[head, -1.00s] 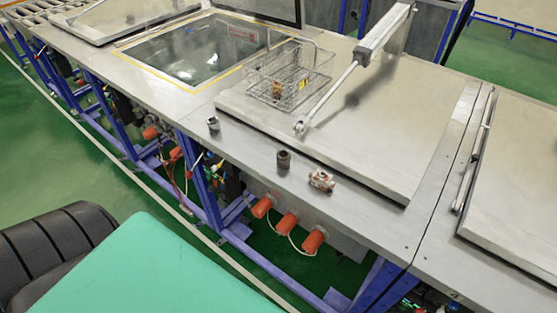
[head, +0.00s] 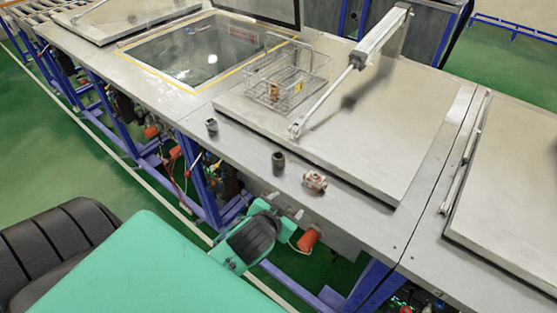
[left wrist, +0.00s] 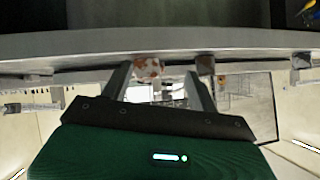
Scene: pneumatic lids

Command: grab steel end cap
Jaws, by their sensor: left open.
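A small grey metal cylinder, which looks like the steel end cap (head: 211,125), stands upright near the bench's front edge in the head view. In the left wrist view, which looks upside down, the steel end cap (left wrist: 300,61) is at the right. My left gripper (head: 285,204) is open and empty in front of the bench, to the right of the cap and apart from it. In the left wrist view, the fingers of my left gripper (left wrist: 157,72) are spread with the red-and-white fitting beyond them. My right gripper is not in view.
A dark cylinder (head: 278,161) and a red-and-white fitting (head: 315,181) stand to the cap's right. A wire basket (head: 318,69) holding small parts stands behind, by a closed lid (head: 400,125) with a pneumatic cylinder. Orange connectors (head: 309,240) jut out below the bench edge.

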